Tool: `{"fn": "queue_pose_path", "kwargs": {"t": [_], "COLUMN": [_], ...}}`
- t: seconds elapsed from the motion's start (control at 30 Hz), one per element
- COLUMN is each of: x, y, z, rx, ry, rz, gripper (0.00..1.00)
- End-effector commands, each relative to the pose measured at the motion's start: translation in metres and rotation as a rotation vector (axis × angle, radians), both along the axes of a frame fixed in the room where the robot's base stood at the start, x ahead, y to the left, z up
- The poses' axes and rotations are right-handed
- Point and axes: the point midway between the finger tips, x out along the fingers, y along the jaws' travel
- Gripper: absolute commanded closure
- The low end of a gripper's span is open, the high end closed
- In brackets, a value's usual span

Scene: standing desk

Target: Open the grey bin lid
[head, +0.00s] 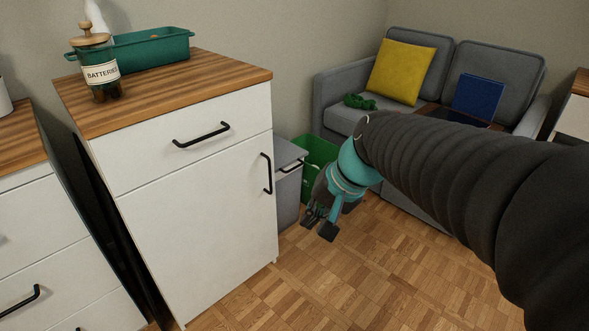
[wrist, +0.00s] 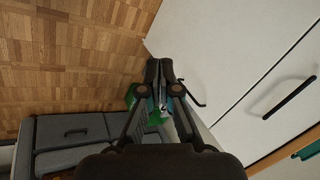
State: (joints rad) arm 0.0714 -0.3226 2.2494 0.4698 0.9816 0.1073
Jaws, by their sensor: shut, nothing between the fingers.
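The grey bin (head: 287,197) stands on the floor just right of the white cabinet, partly hidden behind it. Its grey lid (head: 283,152) lies down over the top, with a dark handle (head: 292,167) at the front edge. My gripper (head: 319,229) is shut and empty, in front of and to the right of the bin, lower than its lid and apart from the handle in the head view. In the wrist view my gripper's fingers (wrist: 159,68) are together and hide most of the bin area.
A green bin (head: 314,153) stands right beside the grey one. The white cabinet (head: 200,220) with black handles is close on the left. A grey sofa (head: 341,90) with cushions stands behind. The parquet floor (head: 330,290) in front is clear.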

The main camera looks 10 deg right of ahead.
Motion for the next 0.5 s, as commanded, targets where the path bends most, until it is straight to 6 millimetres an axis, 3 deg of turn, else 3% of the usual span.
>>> {"fn": "queue_pose_path", "kwargs": {"t": [0.3,0.5], "x": [0.109,0.182], "y": [0.027,0.03], "z": [-0.031,-0.059], "rx": [0.377,0.613], "ry": [0.195,0.306], "rz": [-0.233,-0.387], "gripper": [1.0,1.0]}}
